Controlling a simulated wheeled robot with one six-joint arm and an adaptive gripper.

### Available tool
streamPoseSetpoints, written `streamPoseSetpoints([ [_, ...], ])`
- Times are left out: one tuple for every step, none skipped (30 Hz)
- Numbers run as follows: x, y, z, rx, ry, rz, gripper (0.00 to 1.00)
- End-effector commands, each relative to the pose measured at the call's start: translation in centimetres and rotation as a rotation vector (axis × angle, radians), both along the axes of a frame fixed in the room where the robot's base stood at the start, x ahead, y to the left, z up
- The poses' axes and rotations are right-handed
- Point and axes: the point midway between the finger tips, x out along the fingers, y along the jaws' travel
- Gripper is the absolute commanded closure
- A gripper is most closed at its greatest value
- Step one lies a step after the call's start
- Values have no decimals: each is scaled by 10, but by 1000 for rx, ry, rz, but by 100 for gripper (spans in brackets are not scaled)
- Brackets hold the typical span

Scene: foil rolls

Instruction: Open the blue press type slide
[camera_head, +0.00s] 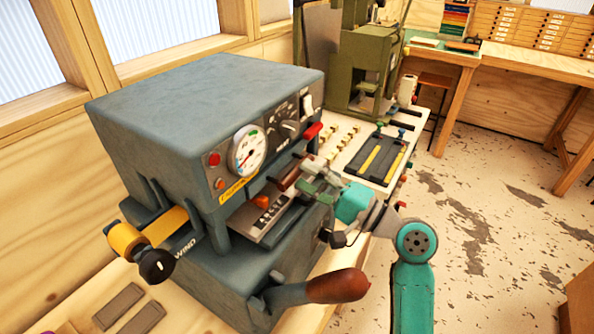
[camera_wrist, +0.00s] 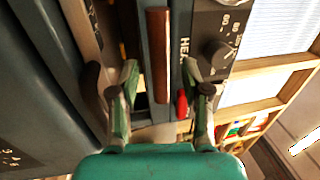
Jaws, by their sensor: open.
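The blue-grey press (camera_head: 205,110) stands on the bench in the head view, with a dial and knobs on its front. Its type slide (camera_head: 262,222), a flat grey plate with raised type, shows in the slot below the panel. A brown wooden handle bar (camera_head: 286,178) is at the press front, beside my gripper (camera_head: 306,182). In the wrist view my gripper (camera_wrist: 150,88) is open, and the brown bar (camera_wrist: 160,50) lies between its two fingers. I cannot tell whether either finger touches it. My fingers partly hide the slot's right end.
A large wooden-handled lever (camera_head: 335,287) sticks out low at the press front. A yellow foil roll with a black knob (camera_head: 155,264) is at left. A red lever (camera_head: 313,131) is at the panel's right. A dark tray (camera_head: 380,157) and a green press (camera_head: 365,65) stand behind.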

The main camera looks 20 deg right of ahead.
Motion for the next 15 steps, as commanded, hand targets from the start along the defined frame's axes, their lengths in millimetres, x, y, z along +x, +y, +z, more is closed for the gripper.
streamPoseSetpoints([
  [6,6,2,0,0,3,52],
  [9,8,2,0,0,3,52],
  [13,10,4,0,-1,3,52],
  [15,12,4,0,-1,2,52],
  [17,13,4,0,0,1,52],
  [20,15,5,-1,1,1,52],
  [21,16,5,-1,1,1,52],
  [22,17,5,-1,1,1,52],
  [23,17,5,-1,1,1,52],
  [24,18,6,-1,1,0,52],
  [24,18,6,-1,1,0,52],
  [24,18,6,0,0,0,52],
  [25,18,6,0,0,0,52],
  [25,18,6,0,0,-1,52],
  [25,18,6,0,0,-1,52],
])
